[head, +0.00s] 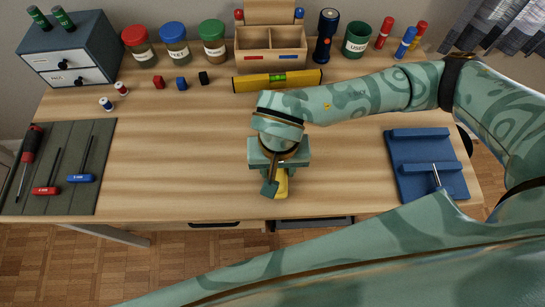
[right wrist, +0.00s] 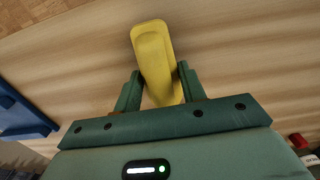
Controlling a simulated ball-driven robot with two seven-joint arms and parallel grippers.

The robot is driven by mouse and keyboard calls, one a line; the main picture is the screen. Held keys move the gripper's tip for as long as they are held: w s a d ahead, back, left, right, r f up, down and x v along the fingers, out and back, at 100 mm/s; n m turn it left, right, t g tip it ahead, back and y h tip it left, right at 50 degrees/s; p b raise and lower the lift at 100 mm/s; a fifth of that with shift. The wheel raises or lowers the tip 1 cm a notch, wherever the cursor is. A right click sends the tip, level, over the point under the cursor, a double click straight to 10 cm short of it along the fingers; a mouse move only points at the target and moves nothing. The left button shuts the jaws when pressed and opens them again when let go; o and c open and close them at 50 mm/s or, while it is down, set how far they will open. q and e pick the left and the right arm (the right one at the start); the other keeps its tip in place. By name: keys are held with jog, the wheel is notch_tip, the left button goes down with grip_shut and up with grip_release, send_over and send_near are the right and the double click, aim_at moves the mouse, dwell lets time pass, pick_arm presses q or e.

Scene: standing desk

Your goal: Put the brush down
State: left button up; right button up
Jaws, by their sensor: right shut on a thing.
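My right gripper (head: 278,183) is low over the front middle of the desk, near its front edge. It is shut on the brush, whose yellow part (head: 282,182) shows just beside and below the fingers. In the right wrist view the yellow brush (right wrist: 154,55) sticks out from between the two fingers (right wrist: 158,88), slightly tilted. The rest of the brush is hidden by the gripper. I cannot tell whether the brush touches the desk top (head: 190,150). My left gripper is not in view.
A blue stand (head: 420,183) is at the right. A grey-green mat (head: 100,145) with screwdrivers lies at the left. A yellow level (head: 290,80), jars and a wooden organizer (head: 270,64) line the back. The desk left of my gripper is clear.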

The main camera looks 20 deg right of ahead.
jog(key=shift+f, duration=0.1)
jog(key=shift+s+d, duration=0.1)
jog(key=shift+s, duration=0.15)
jog(key=o, duration=0.9)
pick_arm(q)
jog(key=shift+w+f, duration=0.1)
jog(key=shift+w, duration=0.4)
pick_arm(e)
jog(key=shift+o, duration=0.2)
